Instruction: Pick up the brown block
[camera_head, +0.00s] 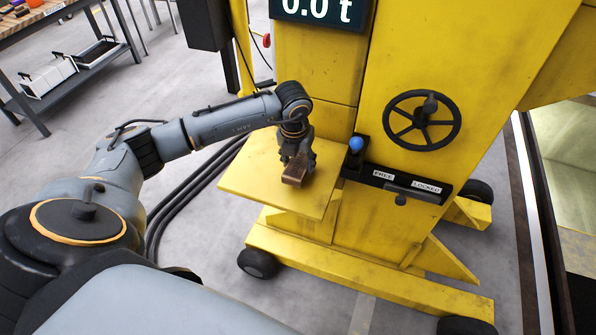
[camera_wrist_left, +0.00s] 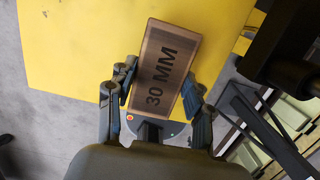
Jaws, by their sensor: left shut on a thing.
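The brown block (camera_wrist_left: 165,68) is marked "30 MM" and sits between the two fingers of my left gripper (camera_wrist_left: 158,100) in the left wrist view. The fingers are shut on its sides. In the head view the left gripper (camera_head: 297,165) points down over the yellow shelf (camera_head: 245,180), and the block (camera_head: 296,176) shows at its fingertips, partly hidden by them. I cannot tell whether the block touches the shelf or is just above it. My right gripper is not in view.
The shelf belongs to a yellow lifting jack with a black handwheel (camera_head: 421,120), a blue-knobbed lever (camera_head: 356,145) and a "FREE/LOCKED" slot (camera_head: 408,184) close to the right. Black cables (camera_head: 190,190) lie on the floor. A workbench (camera_head: 40,20) stands at the back left.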

